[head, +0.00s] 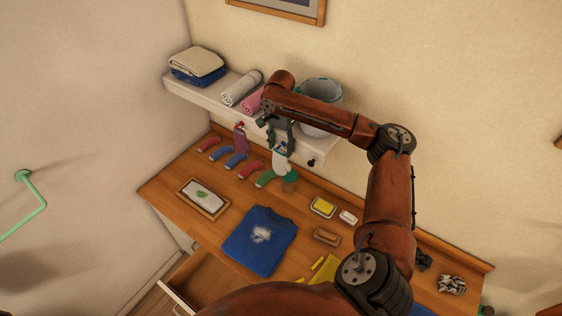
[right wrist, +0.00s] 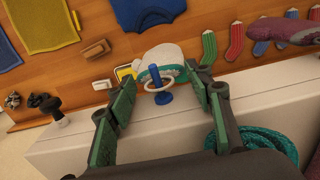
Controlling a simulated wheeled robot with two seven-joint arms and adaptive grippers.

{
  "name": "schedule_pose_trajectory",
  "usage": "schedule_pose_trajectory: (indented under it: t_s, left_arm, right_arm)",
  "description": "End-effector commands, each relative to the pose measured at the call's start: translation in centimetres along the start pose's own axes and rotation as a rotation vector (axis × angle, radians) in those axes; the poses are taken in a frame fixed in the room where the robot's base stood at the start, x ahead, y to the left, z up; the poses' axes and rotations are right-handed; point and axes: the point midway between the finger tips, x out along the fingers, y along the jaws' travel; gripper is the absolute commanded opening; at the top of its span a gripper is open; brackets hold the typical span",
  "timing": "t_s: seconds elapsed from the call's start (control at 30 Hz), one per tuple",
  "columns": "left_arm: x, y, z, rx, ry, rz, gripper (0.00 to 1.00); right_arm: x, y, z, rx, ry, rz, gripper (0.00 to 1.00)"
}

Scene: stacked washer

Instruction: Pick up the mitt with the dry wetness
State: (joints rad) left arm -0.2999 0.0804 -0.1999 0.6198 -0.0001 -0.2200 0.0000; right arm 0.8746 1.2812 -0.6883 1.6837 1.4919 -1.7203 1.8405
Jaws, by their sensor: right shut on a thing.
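A white mitt with a teal cuff (right wrist: 165,53) hangs at the shelf's front; its white part also shows in the head view (head: 281,160). Its pale loop (right wrist: 153,85) appears to be around a blue peg (right wrist: 157,74). My right gripper (head: 279,137) is at the mitt's upper end, with its green fingers (right wrist: 167,76) closed on either side of the cuff. A purple mitt (head: 240,140) hangs to the left by a red peg and is partly visible in the wrist view (right wrist: 297,30). I cannot tell how wet either mitt is. My left gripper is not in view.
The white shelf (head: 205,91) carries folded cloths, rolled towels (head: 241,88) and a white bucket (head: 321,92). Below, the wooden counter holds several socks (head: 236,160), a blue shirt (head: 259,240) and a framed tray (head: 203,199). A drawer (head: 185,290) stands open at the front.

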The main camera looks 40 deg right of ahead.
Motion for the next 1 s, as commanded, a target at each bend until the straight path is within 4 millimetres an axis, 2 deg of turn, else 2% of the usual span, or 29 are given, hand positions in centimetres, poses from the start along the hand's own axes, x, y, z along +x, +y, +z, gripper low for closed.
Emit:
schedule_pose_trajectory:
  t_s: [0.23, 0.57, 0.73, 0.87, 1.0]
  left_arm:
    - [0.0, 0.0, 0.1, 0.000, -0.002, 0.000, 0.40]
    - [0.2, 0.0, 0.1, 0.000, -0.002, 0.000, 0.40]
    - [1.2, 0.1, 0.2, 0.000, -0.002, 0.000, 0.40]
    - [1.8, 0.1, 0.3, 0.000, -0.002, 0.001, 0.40]
    - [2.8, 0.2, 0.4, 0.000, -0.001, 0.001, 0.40]
  right_arm:
    - [0.0, 0.0, 0.0, 0.000, 0.000, 0.000, 0.25]
    - [-0.1, 0.0, 0.0, 0.000, 0.000, 0.000, 0.24]
    - [-0.4, -0.1, 0.0, -0.001, 0.001, -0.003, 0.24]
    - [-0.4, -0.1, 2.1, -0.005, 0.000, -0.001, 0.24]
    - [-0.3, -0.1, 5.1, -0.007, -0.001, -0.001, 0.24]
